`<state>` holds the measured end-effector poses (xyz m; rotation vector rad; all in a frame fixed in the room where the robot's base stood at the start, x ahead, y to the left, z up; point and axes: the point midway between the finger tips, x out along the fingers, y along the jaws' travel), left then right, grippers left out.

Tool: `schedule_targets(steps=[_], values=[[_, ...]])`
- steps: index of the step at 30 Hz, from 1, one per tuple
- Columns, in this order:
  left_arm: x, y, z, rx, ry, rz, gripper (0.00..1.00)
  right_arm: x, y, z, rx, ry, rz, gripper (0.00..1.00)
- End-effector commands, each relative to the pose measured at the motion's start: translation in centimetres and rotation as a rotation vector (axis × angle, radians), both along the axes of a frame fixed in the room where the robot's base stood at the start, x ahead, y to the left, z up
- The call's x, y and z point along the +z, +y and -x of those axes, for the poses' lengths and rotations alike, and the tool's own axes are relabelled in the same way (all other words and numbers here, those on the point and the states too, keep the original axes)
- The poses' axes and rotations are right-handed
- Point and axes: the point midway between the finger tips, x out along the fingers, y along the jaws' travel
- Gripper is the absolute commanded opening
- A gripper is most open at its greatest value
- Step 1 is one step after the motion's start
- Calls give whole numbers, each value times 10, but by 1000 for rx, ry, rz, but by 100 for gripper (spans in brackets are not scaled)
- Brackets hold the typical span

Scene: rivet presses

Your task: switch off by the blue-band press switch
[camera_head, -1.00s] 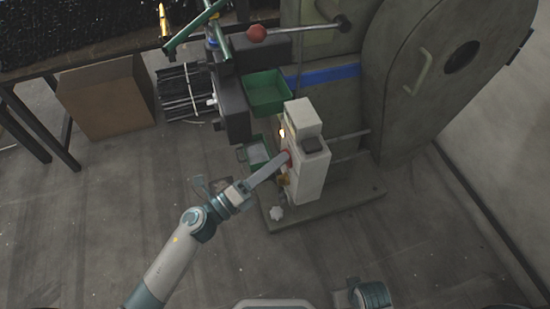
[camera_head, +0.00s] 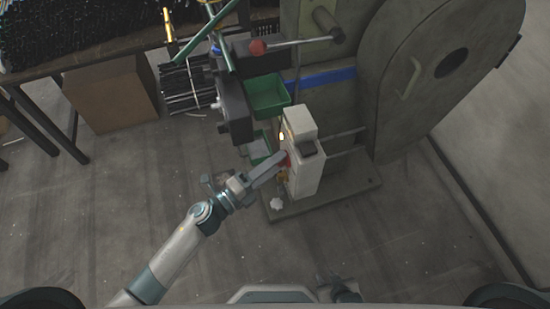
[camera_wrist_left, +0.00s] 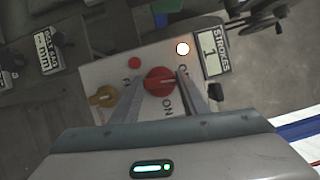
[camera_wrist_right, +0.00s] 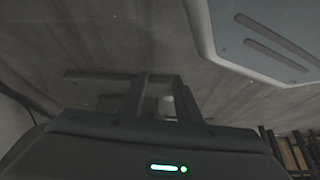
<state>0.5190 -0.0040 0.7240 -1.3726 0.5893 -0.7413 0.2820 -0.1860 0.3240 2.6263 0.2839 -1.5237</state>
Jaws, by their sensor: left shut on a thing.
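The press with the blue band (camera_head: 328,77) stands at the back right. Its pale control box (camera_head: 306,175) faces left. In the left wrist view the box's panel (camera_wrist_left: 118,75) carries a red rotary switch (camera_wrist_left: 160,80), with "ON" printed below it and a partly hidden label at its upper right. My left gripper (camera_head: 280,160) is shut on this switch, one finger on each side; its fingers (camera_wrist_left: 160,90) show in the left wrist view. A white lamp (camera_wrist_left: 182,48) glows on the panel. My right gripper (camera_wrist_right: 158,90) is open and empty over the floor.
A small red button (camera_wrist_left: 134,62) and a yellow knob (camera_wrist_left: 103,97) sit close to the switch. A cardboard box (camera_head: 112,97) stands at left. The floor in front is clear.

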Motion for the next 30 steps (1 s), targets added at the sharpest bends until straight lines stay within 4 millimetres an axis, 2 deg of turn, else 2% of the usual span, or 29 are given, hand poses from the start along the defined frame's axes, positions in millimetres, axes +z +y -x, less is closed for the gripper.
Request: schedule_targets(steps=[1,11,13,18,29,30], values=[[5,2,-2,3,17,3,18,8,5,-2,4,-25,-9,31],[4,1,-2,3,110,36,18,31,27,-16,23,-176,-58,31],[3,1,-2,3,121,38,18,24,21,-6,22,-145,-47,31],[2,1,-2,3,135,44,18,17,17,4,22,-114,-37,31],[1,1,-1,3,139,45,18,15,15,6,22,-108,-35,31],[1,1,-1,3,139,45,48,15,15,6,22,-107,-35,31]])
